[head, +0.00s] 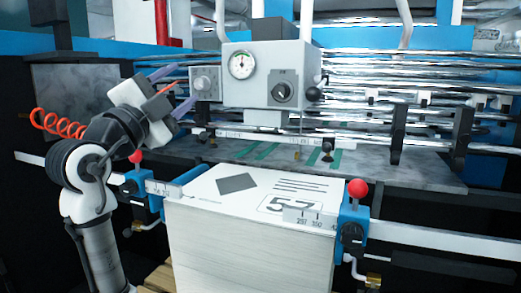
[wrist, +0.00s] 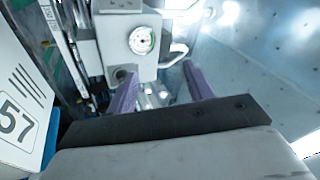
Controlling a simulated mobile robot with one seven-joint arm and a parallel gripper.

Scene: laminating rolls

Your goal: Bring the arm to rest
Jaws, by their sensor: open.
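My gripper (head: 182,88) is raised at the left in the head view, in front of the machine and left of the grey control box (head: 270,75) with a round gauge. Its two purple fingers are spread apart. In the wrist view my gripper (wrist: 160,88) shows the same two fingers apart, with nothing held between them. The control box also shows beyond the fingers in the wrist view (wrist: 118,35). My arm rises from the lower left of the head view, bent at the elbow, with an orange coiled cable beside it.
A tall stack of white printed sheets (head: 250,240) stands at the front centre, also at the left of the wrist view (wrist: 22,110). Blue clamps with red knobs (head: 357,188) flank it on a metal rail (head: 440,243). Shiny rollers (head: 420,65) run behind.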

